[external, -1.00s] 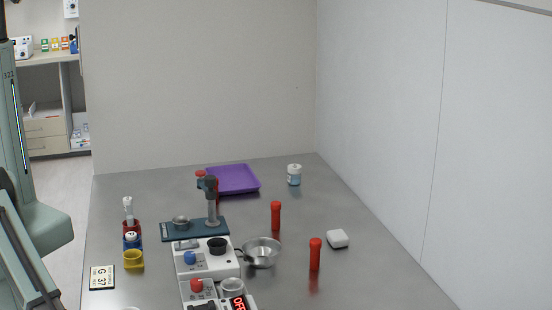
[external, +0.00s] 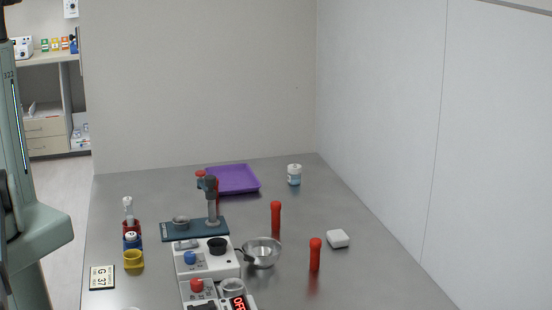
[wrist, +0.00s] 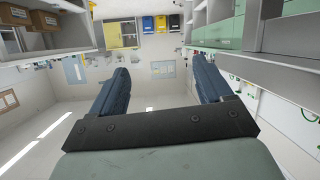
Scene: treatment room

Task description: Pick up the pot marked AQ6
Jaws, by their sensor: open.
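No marking AQ6 can be read in either view. A small jar with a white lid and a bluish body (external: 294,175) stands upright at the back right of the grey table. The stacked coloured rings, red (external: 131,226), blue (external: 132,242) and yellow (external: 133,260), stand at the left. A metal bowl (external: 262,252) sits near the middle. My gripper (wrist: 163,78) shows in the wrist view with its two dark fingers wide apart and nothing between them. It points at the room, away from the table objects, and is outside the external view.
A purple tray (external: 232,179) lies at the back. A teal-based stand (external: 195,230) and a white device (external: 206,260) fill the middle. Two red cylinders (external: 276,217) (external: 315,255) stand upright near a white block (external: 338,239). A G 37 card (external: 102,277) lies left. The right side is clear.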

